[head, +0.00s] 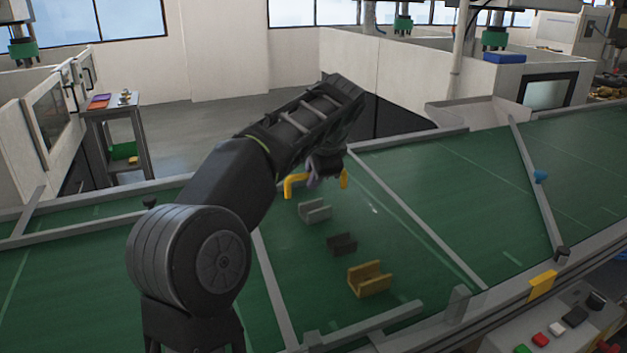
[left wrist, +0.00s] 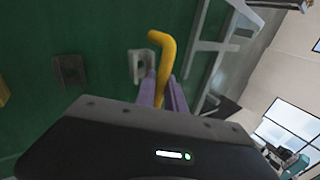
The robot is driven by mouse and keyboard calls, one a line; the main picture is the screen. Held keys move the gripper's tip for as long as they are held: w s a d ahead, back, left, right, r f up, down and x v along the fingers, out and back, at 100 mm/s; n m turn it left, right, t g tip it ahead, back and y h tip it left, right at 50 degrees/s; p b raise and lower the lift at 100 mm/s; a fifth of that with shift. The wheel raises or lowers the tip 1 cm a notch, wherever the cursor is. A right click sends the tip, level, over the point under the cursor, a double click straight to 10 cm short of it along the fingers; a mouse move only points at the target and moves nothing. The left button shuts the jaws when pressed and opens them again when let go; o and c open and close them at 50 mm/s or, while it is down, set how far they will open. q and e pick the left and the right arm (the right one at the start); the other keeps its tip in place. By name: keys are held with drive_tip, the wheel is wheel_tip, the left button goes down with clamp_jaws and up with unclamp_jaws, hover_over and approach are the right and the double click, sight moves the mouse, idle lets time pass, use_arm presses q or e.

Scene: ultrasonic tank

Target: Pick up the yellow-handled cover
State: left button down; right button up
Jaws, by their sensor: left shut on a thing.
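The yellow handle (head: 293,185) of the cover stands near the far edge of the green surface in the head view. Its middle is hidden behind my left gripper (head: 314,178), and its other end shows at the right of the gripper. In the left wrist view, the yellow handle (left wrist: 166,52) runs between the purple fingers of my left gripper (left wrist: 164,88), which is shut on it. I cannot make out the cover's panel or whether it is raised. My right gripper is in neither view.
A light grey bracket (head: 315,211), a dark bracket (head: 342,244) and an ochre bracket (head: 370,280) stand in a row nearer me. Grey rails (head: 418,220) border this green section. A control panel (head: 565,325) with buttons is at the lower right.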

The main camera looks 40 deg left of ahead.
use_arm(q)
wheel_tip(320, 180, up, 7)
drive_tip(key=shift+r+p, duration=0.2)
drive_tip(key=shift+p, duration=0.9)
wheel_tip(320, 180, up, 10)
drive_tip(key=p, duration=0.9)
drive_tip(key=shift+d, duration=0.1)
